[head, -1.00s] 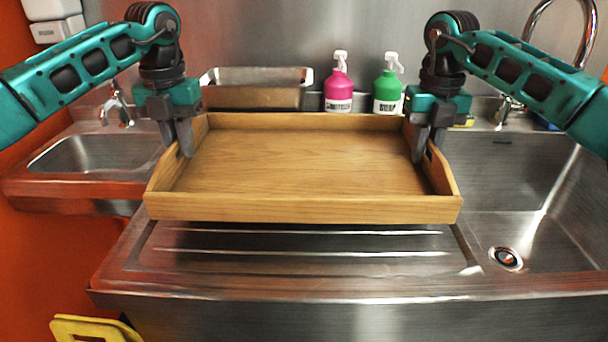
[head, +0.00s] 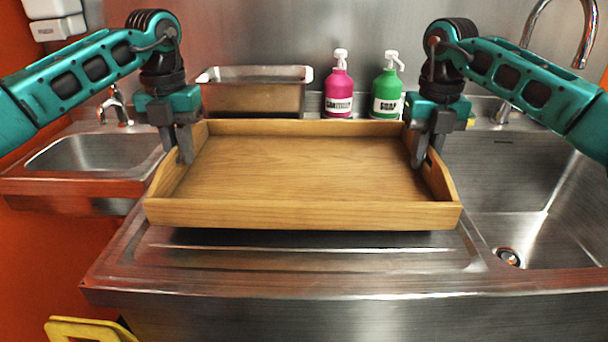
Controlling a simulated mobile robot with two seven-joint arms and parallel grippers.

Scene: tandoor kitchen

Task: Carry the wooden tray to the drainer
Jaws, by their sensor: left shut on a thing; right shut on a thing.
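The wooden tray (head: 300,214) is held level by both grippers, empty, over the ribbed steel drainer (head: 310,258). A dark shadow lies under its front edge; I cannot tell whether it touches the drainer. My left gripper (head: 181,150) is shut on the tray's left side wall. My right gripper (head: 424,152) is shut on its right side wall. The tray hides the back of the drainer.
A deep sink basin (head: 520,200) lies right of the drainer, with a curved tap (head: 588,40) behind. A small sink (head: 95,153) stands at left. Behind the tray are a steel pan (head: 254,95), a pink sanitizer bottle (head: 338,92) and a green soap bottle (head: 387,95).

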